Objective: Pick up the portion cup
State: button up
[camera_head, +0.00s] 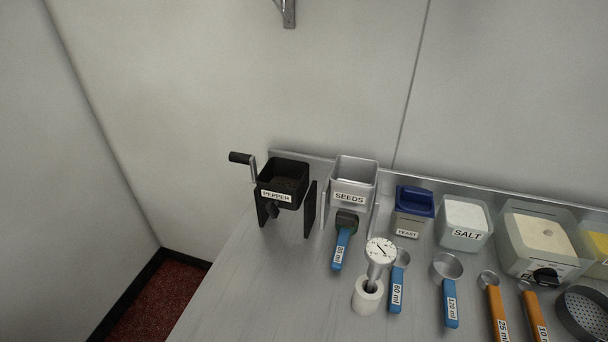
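I cannot tell for certain which thing is the portion cup; nothing in view bears that name. Metal measuring cups with blue handles lie on the steel counter (235,300): one marked 60 ml (397,290) and a wider one marked 120 ml (448,285). Another blue-handled scoop (342,245) sits below the seeds dispenser, its head dark. Orange-handled spoons (493,305) lie to the right, partly cut off by the lower edge. A small white round holder (367,297) stands in front, with a dial thermometer (380,252) upright in it. My gripper is not in view.
A black pepper mill (283,180) with a crank and a grey seeds dispenser (354,175) stand at the back left. Yeast (412,212), salt (463,222) and a larger bin (540,245) line the back. A sieve (583,313) lies far right. The counter's left front is clear.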

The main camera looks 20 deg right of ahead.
aim_at(345, 232)
jog(key=i+j+z, duration=0.3)
jog(key=j+z, duration=0.3)
jog(key=j, duration=0.15)
jog(key=i+j+z, duration=0.15)
jog(key=j+z, duration=0.15)
jog(key=j, duration=0.15)
jog(key=j+z, duration=0.3)
jog(key=j, duration=0.15)
jog(key=l+u, duration=0.15)
jog(key=u, duration=0.2)
jog(key=l+u, duration=0.15)
jog(key=u, duration=0.2)
jog(key=l, duration=0.55)
jog(key=j+u, duration=0.35)
jog(key=j, duration=1.2)
